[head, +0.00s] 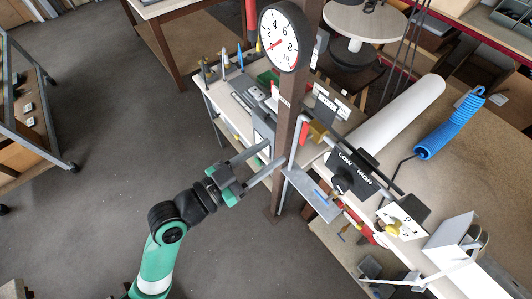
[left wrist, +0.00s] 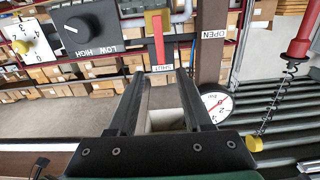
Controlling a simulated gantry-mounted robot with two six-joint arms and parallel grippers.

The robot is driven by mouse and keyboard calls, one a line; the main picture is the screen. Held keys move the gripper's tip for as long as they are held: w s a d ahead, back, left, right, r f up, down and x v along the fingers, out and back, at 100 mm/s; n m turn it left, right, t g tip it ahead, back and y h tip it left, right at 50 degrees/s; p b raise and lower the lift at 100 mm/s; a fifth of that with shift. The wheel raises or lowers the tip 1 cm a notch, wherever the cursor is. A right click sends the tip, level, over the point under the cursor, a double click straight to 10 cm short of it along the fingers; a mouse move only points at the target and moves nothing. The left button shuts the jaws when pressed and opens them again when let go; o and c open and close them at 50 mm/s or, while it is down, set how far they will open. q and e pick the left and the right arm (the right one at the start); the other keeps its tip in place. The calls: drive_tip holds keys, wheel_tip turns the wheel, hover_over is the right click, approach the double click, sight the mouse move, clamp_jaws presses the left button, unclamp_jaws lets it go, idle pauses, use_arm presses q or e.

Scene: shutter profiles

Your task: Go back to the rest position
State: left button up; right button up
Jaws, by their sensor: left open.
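My left gripper (head: 275,153) reaches in on its green arm from the lower left, beside a brown upright post (head: 285,150). Its two fingers are apart, with nothing seen held between them. In the left wrist view the open fingers (left wrist: 161,76) point toward a red lever (left wrist: 158,42) hanging from a yellow block (left wrist: 157,14), above a small label that looks like SHUT (left wrist: 161,68). An OPEN label (left wrist: 214,34) is to its right. I cannot tell how far the fingertips are from the lever. My right gripper is not in view.
A round gauge (head: 283,36) is on the post. A black LOW–HIGH knob panel (head: 352,174), white roll (head: 398,112) and blue coiled hose (head: 448,124) are at the bench on the right. Open grey floor (head: 90,210) lies left of the arm. A cart frame (head: 30,100) stands far left.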

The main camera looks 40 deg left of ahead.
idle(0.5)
use_arm(q)
drive_tip(key=w+d+r+m+t+h, duration=0.1)
drive_tip(key=d+r+m+t+h, duration=0.1)
drive_tip(key=r, duration=0.9)
drive_tip(key=w+d+r+m+t+h, duration=0.1)
drive_tip(key=w+r+t, duration=0.15)
drive_tip(key=r, duration=0.85)
drive_tip(key=s+a+r+n+t+y+p, duration=0.1)
drive_tip(key=r+p, duration=0.4)
drive_tip(key=r, duration=0.6)
drive_tip(key=s+a+r+n+t+y+p, duration=0.1)
drive_tip(key=s+r+n+t+y+p, duration=0.1)
drive_tip(key=r+p, duration=0.4)
drive_tip(key=s+a+r+n+t+y+p, duration=0.2)
drive_tip(key=r+p, duration=0.3)
drive_tip(key=r, duration=1.1)
drive_tip(key=shift+s+r+y, duration=0.2)
drive_tip(key=shift+s+y, duration=0.1)
drive_tip(key=shift+s, duration=0.05)
